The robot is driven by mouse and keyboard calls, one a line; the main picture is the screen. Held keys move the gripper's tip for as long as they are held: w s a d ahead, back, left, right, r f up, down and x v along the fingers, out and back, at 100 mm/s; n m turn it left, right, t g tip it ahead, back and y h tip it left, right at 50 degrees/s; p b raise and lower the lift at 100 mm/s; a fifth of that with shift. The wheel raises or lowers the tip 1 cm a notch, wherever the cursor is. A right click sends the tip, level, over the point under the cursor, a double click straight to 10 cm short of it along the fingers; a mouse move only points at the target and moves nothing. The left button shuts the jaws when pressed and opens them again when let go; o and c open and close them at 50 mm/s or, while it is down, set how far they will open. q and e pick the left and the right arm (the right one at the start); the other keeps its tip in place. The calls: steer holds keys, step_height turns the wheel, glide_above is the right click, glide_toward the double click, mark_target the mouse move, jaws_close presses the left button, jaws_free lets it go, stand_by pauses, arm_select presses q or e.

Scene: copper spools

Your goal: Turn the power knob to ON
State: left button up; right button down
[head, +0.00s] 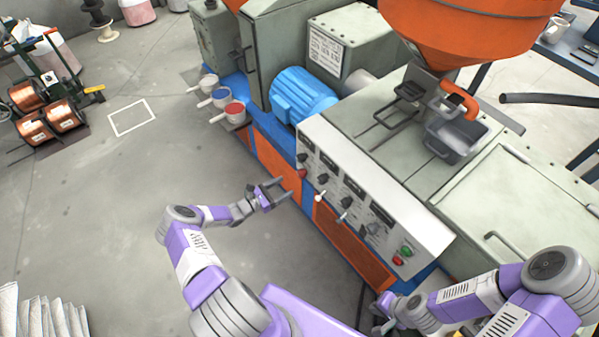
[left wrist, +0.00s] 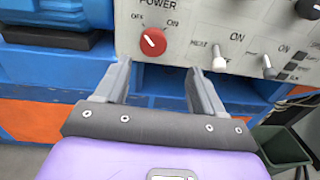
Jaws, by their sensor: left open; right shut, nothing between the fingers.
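The red power knob (head: 302,173) is at the left end of the white control panel (head: 365,190). In the left wrist view the knob (left wrist: 153,41) sits under the word POWER, with OFF to its upper left and ON to its upper right. Its pale mark seems to point up-left, toward OFF. My left gripper (head: 285,188) is open and empty, just in front of the panel. In the left wrist view its fingertips (left wrist: 160,68) are below the knob, one on either side, and appear not to touch it. My right gripper (head: 379,318) is shut and empty at the bottom edge, partly hidden.
White-tipped toggle switches (left wrist: 219,60) are right of the knob, close to the right finger. A blue motor (head: 300,95) stands behind the panel. Cups (head: 235,112) sit on a ledge to the left. Copper spools (head: 65,115) stand far left.

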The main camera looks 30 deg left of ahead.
mark_target(299, 176)
arm_select(q)
steer(key=x, duration=0.4)
steer(key=a+x, duration=0.1)
steer(key=x, duration=0.2)
steer(key=shift+w+r+b, duration=0.2)
steer(key=shift+b, duration=0.15)
steer(key=c, duration=1.1)
steer(key=shift+o, duration=0.2)
